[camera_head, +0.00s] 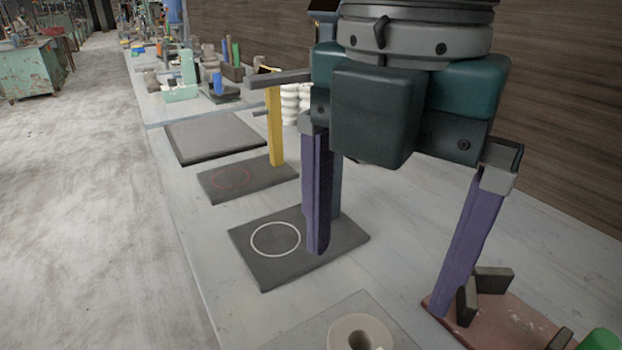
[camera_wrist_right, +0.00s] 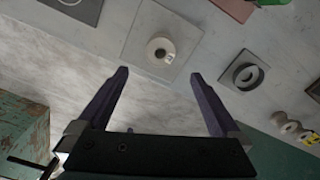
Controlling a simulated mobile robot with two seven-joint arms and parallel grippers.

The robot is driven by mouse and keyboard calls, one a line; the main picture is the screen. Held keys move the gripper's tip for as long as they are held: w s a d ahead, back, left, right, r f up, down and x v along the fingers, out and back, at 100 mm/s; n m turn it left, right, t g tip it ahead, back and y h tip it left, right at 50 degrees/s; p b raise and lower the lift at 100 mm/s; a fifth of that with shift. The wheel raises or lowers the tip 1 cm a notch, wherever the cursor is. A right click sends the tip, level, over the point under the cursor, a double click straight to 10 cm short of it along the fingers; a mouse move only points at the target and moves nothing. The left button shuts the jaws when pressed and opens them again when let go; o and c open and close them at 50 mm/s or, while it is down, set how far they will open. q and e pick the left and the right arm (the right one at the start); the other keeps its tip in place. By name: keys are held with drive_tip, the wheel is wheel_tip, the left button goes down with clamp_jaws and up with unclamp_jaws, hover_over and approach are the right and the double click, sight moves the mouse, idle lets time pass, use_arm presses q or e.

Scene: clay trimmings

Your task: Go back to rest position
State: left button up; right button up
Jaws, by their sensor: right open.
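My right gripper (camera_head: 379,280) hangs over the table in the head view, with its two purple fingers spread wide and nothing between them. One finger overlaps the dark mat with a white circle (camera_head: 255,268), and the other overlaps the reddish board at the lower right. In the right wrist view the gripper (camera_wrist_right: 159,75) is also open and empty. A pale round piece with a central hole (camera_wrist_right: 161,50) shows just beyond its fingertips, on a light grey plate (camera_wrist_right: 135,45). My left gripper is not in view.
The reddish board (camera_head: 515,325) holds dark blocks. The pale round piece (camera_head: 343,334) is cut off at the bottom edge. A yellow upright (camera_head: 275,125) stands by the pink-circle mat (camera_head: 215,193). Tools crowd the table's far end. A wooden wall (camera_head: 565,110) runs along the right; floor (camera_head: 90,190) is clear at left.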

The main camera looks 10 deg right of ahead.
drive_tip(key=s+a+m+t+y+p, duration=0.2)
drive_tip(key=s+a+m+y+p, duration=0.4)
drive_tip(key=m, duration=0.5)
drive_tip(key=s+d+m+t+h+p, duration=0.1)
drive_tip(key=s+d+m+h+p, duration=0.2)
drive_tip(key=d+m, duration=0.45)
drive_tip(key=s+d+m+h+p, duration=0.35)
drive_tip(key=d+m, duration=0.25)
drive_tip(key=d, duration=0.2)
wheel_tip(320, 180, up, 37)
drive_tip(key=p, duration=3.6)
drive_tip(key=shift+w+r+t+y+p, duration=0.15)
drive_tip(key=shift+t+y+p, duration=0.15)
drive_tip(key=shift+y+p, duration=0.05)
drive_tip(key=shift+a, duration=0.1)
